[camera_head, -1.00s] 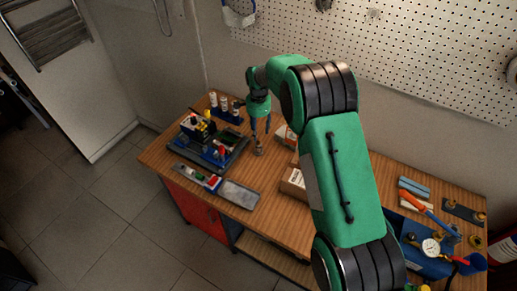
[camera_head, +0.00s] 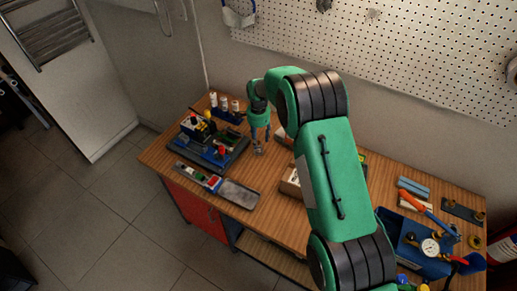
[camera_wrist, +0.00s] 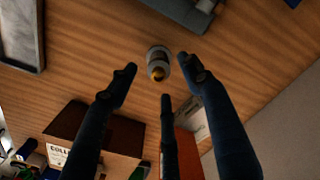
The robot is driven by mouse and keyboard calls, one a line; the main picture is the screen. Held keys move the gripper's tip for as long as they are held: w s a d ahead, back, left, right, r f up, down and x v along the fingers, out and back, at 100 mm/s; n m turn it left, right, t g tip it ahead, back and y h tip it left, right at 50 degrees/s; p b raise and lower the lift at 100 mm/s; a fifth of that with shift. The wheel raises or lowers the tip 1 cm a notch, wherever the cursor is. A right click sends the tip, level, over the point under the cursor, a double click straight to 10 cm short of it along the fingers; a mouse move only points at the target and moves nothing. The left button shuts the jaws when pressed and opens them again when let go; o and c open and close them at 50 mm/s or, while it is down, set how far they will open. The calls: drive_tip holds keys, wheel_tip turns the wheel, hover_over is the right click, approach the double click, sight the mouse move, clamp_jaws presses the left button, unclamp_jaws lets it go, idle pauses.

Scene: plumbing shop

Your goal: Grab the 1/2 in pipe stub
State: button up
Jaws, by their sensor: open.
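A short pale cylinder with an orange-brown end, which appears to be the pipe stub (camera_wrist: 157,64), stands on the wooden bench in the wrist view. In the head view the stub (camera_head: 259,150) is a small, dim shape right under my fingers. My gripper (camera_wrist: 157,78) is open, with its dark blue fingers spread around the near side of the stub. Two fingertips lie left and right of it and a third lies below it in the picture. I see no finger touching it. In the head view my gripper (camera_head: 260,137) points down over the bench.
Cardboard boxes (camera_head: 290,184) stand close on the right, partly behind my arm. Pegboard wall behind.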

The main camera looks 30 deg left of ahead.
sight(259, 142)
drive_tip(key=shift+f+p, duration=0.3)
drive_tip(key=shift+f, duration=1.95)
clamp_jaws()
